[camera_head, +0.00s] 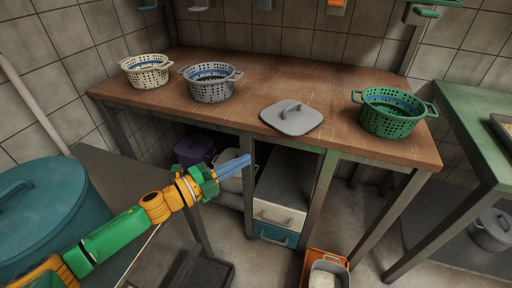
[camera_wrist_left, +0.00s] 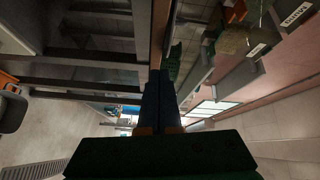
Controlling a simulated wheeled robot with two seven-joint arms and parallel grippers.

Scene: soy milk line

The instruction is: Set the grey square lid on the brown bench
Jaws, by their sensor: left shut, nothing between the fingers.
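The grey square lid (camera_head: 292,117) lies flat on the brown bench (camera_head: 255,92), near its front edge, with its handle up. It sits between the grey colander and the green colander. My left gripper (camera_head: 236,164) is in front of the bench, lower left of the lid and apart from it. Its blue fingers are shut and empty. In the left wrist view the dark fingers (camera_wrist_left: 159,98) are together with nothing between them. My right gripper is in neither view.
A white colander (camera_head: 147,70), a grey colander (camera_head: 210,83) and a green colander (camera_head: 391,112) stand on the bench. A teal lidded pot (camera_head: 45,215) is at the left. A green table (camera_head: 474,125) is at the right. An orange container (camera_head: 326,268) is on the floor.

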